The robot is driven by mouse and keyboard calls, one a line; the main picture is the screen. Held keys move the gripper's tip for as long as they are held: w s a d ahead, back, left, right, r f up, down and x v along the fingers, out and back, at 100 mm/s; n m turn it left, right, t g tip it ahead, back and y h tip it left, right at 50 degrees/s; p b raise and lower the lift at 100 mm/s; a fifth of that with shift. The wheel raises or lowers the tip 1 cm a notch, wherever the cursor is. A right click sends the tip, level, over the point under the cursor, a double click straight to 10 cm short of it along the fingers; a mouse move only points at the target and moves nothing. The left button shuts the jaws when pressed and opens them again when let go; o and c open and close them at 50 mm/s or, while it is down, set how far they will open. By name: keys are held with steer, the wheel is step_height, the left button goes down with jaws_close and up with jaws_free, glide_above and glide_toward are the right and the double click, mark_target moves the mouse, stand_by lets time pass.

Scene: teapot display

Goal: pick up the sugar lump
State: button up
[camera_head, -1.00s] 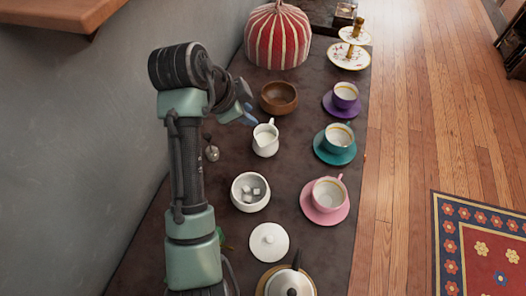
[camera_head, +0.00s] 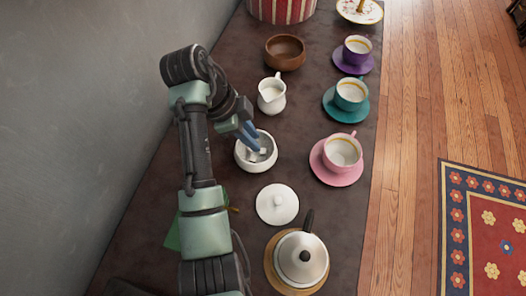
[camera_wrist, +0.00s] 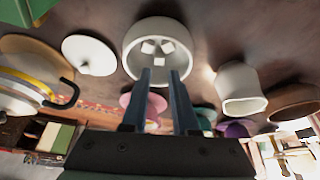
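Several white sugar lumps (camera_head: 263,152) lie inside the white sugar bowl (camera_head: 242,163) on the dark table. In the wrist view, the lumps (camera_wrist: 167,47) sit together near the middle of the bowl (camera_wrist: 131,50). My gripper (camera_head: 254,146) reaches over the bowl's upper left rim, its blue fingers partly covering the bowl's inside. In the wrist view, my gripper (camera_wrist: 160,72) has its two fingers apart, with nothing held between them. The fingertips point towards the lumps. Whether they are below the bowl's rim I cannot tell.
A milk jug (camera_head: 271,98) stands behind the bowl and a white lid (camera_head: 277,207) lies in front. A teapot (camera_head: 301,262) is nearer. The pink cup (camera_head: 342,152) is to the right, and a wooden bowl (camera_head: 285,60) is farther back. A wall (camera_head: 80,120) borders the left.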

mark_target(262, 150)
steer(key=x, duration=0.4)
steer(key=shift+s+a+f, duration=0.1)
steer(key=shift+f, duration=0.2)
jaws_close()
